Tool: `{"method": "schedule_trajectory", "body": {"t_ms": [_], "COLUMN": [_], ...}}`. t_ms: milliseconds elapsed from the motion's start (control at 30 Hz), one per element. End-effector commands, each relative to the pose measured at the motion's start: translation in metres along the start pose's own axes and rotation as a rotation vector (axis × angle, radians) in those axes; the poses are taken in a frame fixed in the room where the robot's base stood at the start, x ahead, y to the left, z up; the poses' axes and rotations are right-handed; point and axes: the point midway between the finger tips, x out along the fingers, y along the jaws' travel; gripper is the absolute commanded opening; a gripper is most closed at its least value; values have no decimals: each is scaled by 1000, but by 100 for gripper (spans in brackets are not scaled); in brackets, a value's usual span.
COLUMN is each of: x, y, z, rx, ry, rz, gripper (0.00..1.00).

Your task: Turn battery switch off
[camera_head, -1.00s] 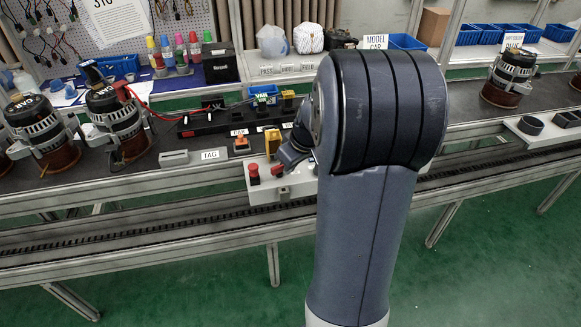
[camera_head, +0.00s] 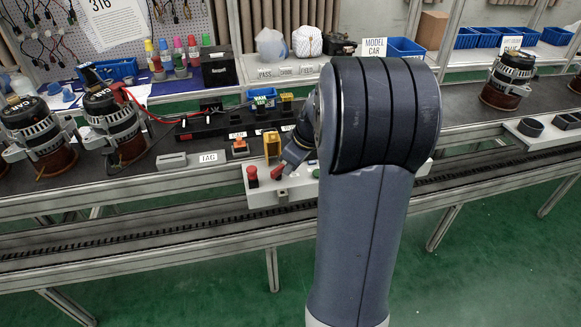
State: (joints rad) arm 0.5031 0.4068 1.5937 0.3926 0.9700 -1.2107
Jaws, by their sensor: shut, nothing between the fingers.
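A white control box (camera_head: 262,198) is fixed along the front edge of the bench. A red mushroom-shaped knob (camera_head: 252,174) stands at its left end. A second small red part (camera_head: 277,172) is just right of it, directly at the tip of my gripper (camera_head: 283,168). My gripper points down and left and looks shut, with nothing seen between its fingers. I cannot tell whether it touches the red part. No switch label is readable, so I cannot tell which red part is the battery switch. My arm hides the middle of the box.
A yellow part (camera_head: 272,142) stands just behind the box, close to my gripper. An orange-topped part (camera_head: 239,146) and a TAG plate (camera_head: 209,157) are to the left. Alternators (camera_head: 112,122) stand further left. The floor (camera_head: 490,255) in front is clear.

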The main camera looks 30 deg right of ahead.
Motion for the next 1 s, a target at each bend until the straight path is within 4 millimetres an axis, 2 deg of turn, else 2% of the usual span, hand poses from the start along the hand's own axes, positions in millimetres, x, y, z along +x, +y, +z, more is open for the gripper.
{"method": "schedule_trajectory", "body": {"t_ms": [1000], "x": [2], "y": [7], "z": [-5], "rx": [-241], "ry": [1], "rz": [-97], "gripper": [0]}}
